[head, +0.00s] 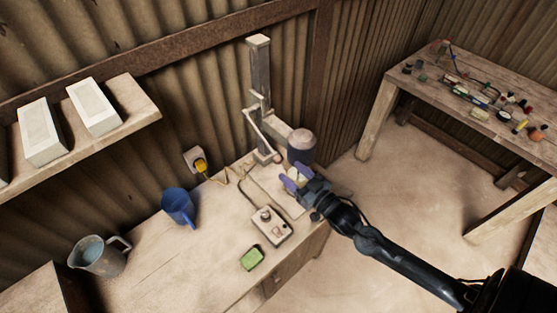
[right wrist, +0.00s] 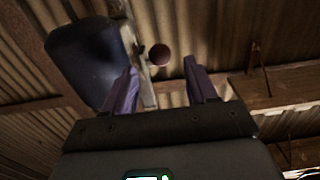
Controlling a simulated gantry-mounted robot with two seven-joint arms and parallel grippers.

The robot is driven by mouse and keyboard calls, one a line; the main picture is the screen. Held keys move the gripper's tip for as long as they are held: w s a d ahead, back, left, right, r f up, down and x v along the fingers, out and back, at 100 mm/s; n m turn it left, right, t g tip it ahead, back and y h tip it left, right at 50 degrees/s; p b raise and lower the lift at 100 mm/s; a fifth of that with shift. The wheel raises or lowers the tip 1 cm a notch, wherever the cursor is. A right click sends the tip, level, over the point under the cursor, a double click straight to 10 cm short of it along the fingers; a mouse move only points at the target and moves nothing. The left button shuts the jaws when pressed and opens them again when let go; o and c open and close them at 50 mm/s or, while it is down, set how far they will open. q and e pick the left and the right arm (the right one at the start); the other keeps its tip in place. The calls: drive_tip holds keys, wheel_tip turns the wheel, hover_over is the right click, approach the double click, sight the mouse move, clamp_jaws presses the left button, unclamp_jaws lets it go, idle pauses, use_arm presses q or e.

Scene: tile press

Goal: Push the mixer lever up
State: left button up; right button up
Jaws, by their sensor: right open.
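The mixer (head: 259,75) is a wooden post on the bench with a dark cylindrical motor with a pale top (head: 301,150). Its lever (head: 261,132) is a thin bar slanting down to a dark round knob (head: 277,158), left of the motor. My right gripper (head: 294,177), with purple fingers, is open and empty just below the motor in the head view. In the right wrist view the dark motor (right wrist: 88,62) fills the upper left. The round brown knob (right wrist: 159,54) shows beyond and between the open fingertips (right wrist: 160,70), apart from them. My left gripper is not in view.
A grey control box (head: 271,226), green sponge (head: 252,258), blue cup (head: 178,206) and grey jug (head: 98,256) stand on the bench. A yellow plug (head: 201,166) sits in a wall socket. A side table (head: 399,74) holds small items. White blocks (head: 94,107) lie on a shelf.

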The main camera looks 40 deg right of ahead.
sight(278, 159)
drive_tip(key=w, duration=0.7)
drive_tip(key=shift+w, duration=0.2)
drive_tip(key=shift+a, duration=0.1)
clamp_jaws()
